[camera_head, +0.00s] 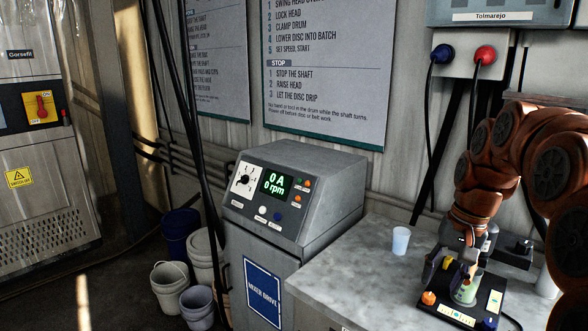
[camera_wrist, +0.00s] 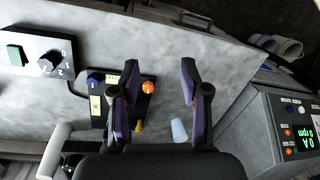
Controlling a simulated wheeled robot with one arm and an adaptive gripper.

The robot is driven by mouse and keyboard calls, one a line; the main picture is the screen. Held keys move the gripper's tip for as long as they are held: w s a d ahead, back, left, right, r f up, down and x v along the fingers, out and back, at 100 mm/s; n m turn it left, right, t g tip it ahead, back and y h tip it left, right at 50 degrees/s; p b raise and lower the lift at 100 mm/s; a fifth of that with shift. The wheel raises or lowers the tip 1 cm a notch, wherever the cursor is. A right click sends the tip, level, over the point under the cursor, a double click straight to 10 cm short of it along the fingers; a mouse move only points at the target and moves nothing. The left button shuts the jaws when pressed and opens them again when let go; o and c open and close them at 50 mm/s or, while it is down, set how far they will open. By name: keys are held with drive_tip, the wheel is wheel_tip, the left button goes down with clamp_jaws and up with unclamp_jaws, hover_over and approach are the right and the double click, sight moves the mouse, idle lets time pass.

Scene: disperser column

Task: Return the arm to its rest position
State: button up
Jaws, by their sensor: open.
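My gripper (camera_head: 452,278) is at the end of my orange-brown arm, at the right of the head view. It points down over a small black panel (camera_head: 438,305) on the grey worktop. In the wrist view my gripper (camera_wrist: 158,84) has its two purple-lined fingers apart, with no object held between them. The black panel (camera_wrist: 150,110) lies partly behind the left finger, with an orange knob (camera_wrist: 148,87) showing beside it. A pale green, cup-like thing (camera_head: 465,291) shows by the fingers in the head view; whether they touch it I cannot tell.
A pale cup (camera_head: 401,240) stands on the worktop (camera_head: 350,278), left of my gripper. The grey mixer-drive console (camera_head: 312,190) rises left of the worktop, its display reading 0 A and 0 rpm. A dial box (camera_wrist: 45,60) lies left in the wrist view. Buckets (camera_head: 168,285) stand on the floor.

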drive_tip(key=s+a+f+n, duration=0.1)
drive_tip(key=s+a+f, duration=0.2)
drive_tip(key=s, duration=0.6)
drive_tip(key=s+a+f+n+g+h, duration=0.1)
drive_tip(key=s+a+f, duration=0.3)
drive_tip(key=s, duration=0.5)
drive_tip(key=s+a+f+n+g, duration=0.1)
drive_tip(key=s+a+f+n, duration=0.1)
drive_tip(key=s, duration=0.7)
wheel_tip(320, 180, down, 3)
drive_tip(key=shift+s+a+r+n+h, duration=0.1)
drive_tip(key=shift+s+a+n+h, duration=0.25)
drive_tip(key=shift+a, duration=0.4)
drive_tip(key=shift+c, duration=0.3)
